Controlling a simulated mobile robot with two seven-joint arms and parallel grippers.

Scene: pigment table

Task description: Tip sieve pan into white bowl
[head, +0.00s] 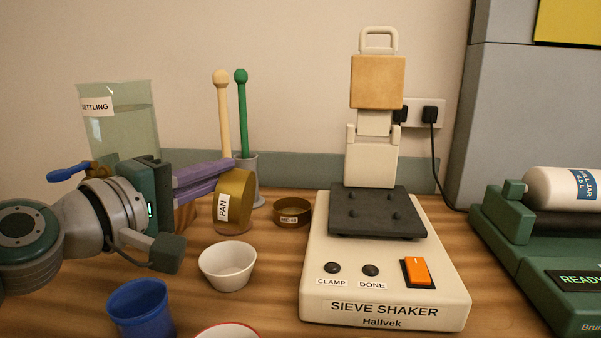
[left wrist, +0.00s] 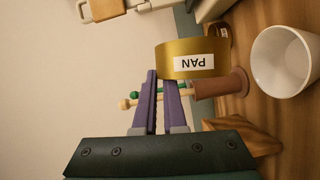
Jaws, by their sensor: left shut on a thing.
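The brass sieve pan (head: 237,188), labelled PAN, is turned on its side, its label reading up and down in the head view. My left gripper (head: 210,178) is shut on it with purple fingers. The pan also shows in the left wrist view (left wrist: 187,47) at the fingertips. The white bowl (head: 228,267) stands upright on the table, just below and in front of the pan in the head view. It also shows in the left wrist view (left wrist: 283,62), apart from the pan. The inside of the pan is hidden. My right gripper is not in view.
A brass sieve ring (head: 292,212) lies right of the pan. The sieve shaker (head: 385,290) stands further right. A blue cup (head: 141,308) stands front left of the bowl. A holder (head: 259,195) with two long-handled tools and the settling tank (head: 120,120) are behind.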

